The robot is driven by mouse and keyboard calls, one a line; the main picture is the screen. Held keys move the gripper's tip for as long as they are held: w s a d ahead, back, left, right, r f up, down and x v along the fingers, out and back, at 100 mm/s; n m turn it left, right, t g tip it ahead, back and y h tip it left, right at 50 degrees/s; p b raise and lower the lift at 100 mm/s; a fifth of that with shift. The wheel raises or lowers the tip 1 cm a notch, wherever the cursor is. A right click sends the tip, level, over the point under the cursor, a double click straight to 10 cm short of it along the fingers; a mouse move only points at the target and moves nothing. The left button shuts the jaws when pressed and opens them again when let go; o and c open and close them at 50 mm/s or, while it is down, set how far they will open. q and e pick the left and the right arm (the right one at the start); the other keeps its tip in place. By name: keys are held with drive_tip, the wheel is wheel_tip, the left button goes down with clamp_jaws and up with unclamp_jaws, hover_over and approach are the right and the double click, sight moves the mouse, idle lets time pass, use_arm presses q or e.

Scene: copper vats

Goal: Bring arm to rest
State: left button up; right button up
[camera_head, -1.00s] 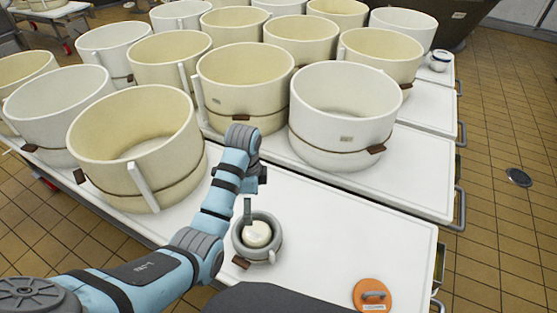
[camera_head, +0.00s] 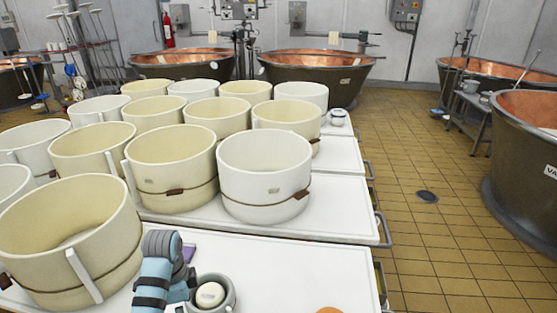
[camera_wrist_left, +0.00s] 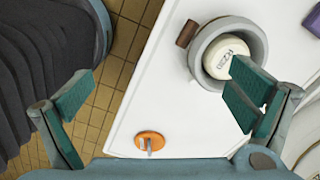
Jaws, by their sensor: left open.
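My left arm (camera_head: 158,275) reaches in at the bottom of the head view, over the white table (camera_head: 300,270). In the left wrist view my left gripper (camera_wrist_left: 160,95) is open, with its two green-padded fingers wide apart and nothing between them. A small grey mould (camera_wrist_left: 258,38) with a round white cheese (camera_wrist_left: 222,55) in it stands on the table. The right-hand finger overlaps the mould in that view; I cannot tell if they touch. The mould also shows beside my arm in the head view (camera_head: 229,303). My right gripper is not in view.
An orange disc with a handle (camera_wrist_left: 150,142) lies near the table edge. Copper vats (camera_head: 315,70) stand farther back. Tiled floor (camera_head: 425,235) is open at the right.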

use_arm(q)
drive_tip(key=s+a+f+n, duration=0.1)
drive_tip(key=s+f+n, duration=0.2)
drive_tip(key=s+f, duration=0.35)
drive_tip(key=s+a+f+n+p, duration=0.15)
drive_tip(key=s+f, duration=0.25)
drive_tip(key=f, duration=0.6)
drive_tip(key=s+f+n, duration=0.3)
drive_tip(key=s+f, duration=0.2)
drive_tip(key=f, duration=0.4)
drive_tip(key=s+a+f+n, duration=0.1)
drive_tip(key=s+f+n, duration=0.2)
drive_tip(key=s, duration=0.9)
drive_tip(key=s+a+f+n+t, duration=0.1)
drive_tip(key=s+f+n, duration=0.2)
drive_tip(key=s, duration=1)
wheel_tip(320, 180, down, 3)
drive_tip(key=shift+s+r+n+y+p, duration=0.1)
drive_tip(key=shift+s+n+y+p, duration=0.2)
drive_tip(key=shift+n+y, duration=0.1)
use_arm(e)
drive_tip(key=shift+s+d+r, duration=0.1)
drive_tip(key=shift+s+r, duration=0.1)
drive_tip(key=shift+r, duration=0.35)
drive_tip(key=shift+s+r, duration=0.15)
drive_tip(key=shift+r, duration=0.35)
